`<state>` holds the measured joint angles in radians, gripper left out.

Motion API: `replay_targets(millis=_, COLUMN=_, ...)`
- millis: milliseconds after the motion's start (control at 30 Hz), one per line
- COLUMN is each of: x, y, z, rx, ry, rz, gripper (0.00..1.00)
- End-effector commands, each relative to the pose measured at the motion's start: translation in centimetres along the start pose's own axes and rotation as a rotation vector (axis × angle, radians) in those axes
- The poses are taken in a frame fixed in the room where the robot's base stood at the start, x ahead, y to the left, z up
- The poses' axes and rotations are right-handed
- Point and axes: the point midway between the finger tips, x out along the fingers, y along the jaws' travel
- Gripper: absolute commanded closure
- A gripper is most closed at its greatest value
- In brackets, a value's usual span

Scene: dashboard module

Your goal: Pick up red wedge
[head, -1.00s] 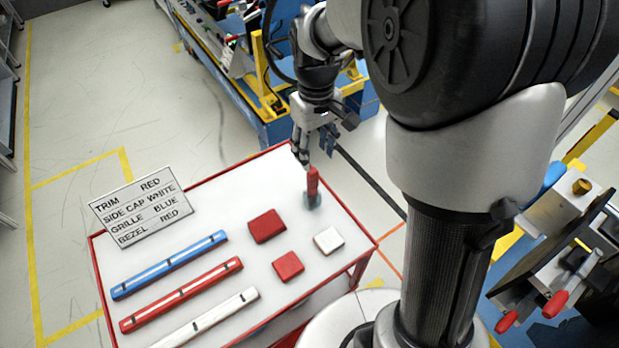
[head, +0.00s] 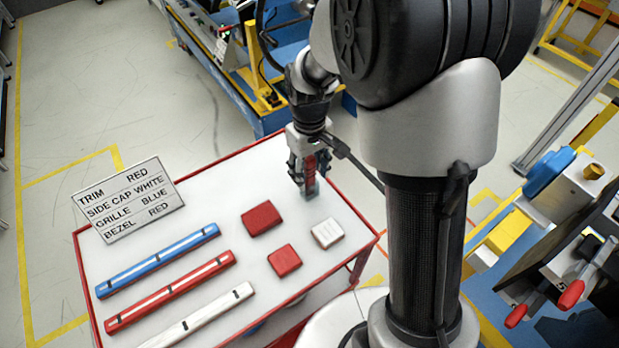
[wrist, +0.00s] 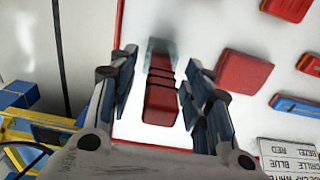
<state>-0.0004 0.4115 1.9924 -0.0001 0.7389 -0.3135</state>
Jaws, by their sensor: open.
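The red wedge (head: 311,170) stands upright in a small grey-blue base (head: 310,188) on the cart's white top. In the wrist view the wedge (wrist: 161,100) has dark bands across it and its base (wrist: 158,46) is beyond it. My gripper (head: 303,176) is down at the wedge. In the wrist view its open fingers (wrist: 160,78) stand on both sides of the wedge, with a gap visible on each side. The wedge's lower part is partly hidden by the fingers in the head view.
A white cart (head: 165,215) with a red rim carries two red blocks (head: 262,218), a white block (head: 328,233), and blue, red and white bars (head: 170,290). A label sign (head: 127,200) stands at its left edge. The dark block of red-handled clamps (head: 571,294) is at right.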

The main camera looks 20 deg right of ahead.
Motion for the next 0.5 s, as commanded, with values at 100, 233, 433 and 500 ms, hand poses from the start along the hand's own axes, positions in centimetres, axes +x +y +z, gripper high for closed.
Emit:
replay_targets(millis=100, x=-0.16, y=0.02, z=-0.02, rx=0.000, ry=0.001, rz=0.000, gripper=0.55)
replay_targets(millis=233, x=-0.17, y=0.02, z=-0.03, rx=0.000, ry=0.001, rz=0.000, gripper=0.62)
replay_targets(millis=433, x=-0.18, y=0.02, z=-0.03, rx=0.000, ry=0.001, rz=0.000, gripper=0.75)
replay_targets(millis=500, x=-0.18, y=0.02, z=-0.03, rx=0.000, ry=0.001, rz=0.000, gripper=0.80)
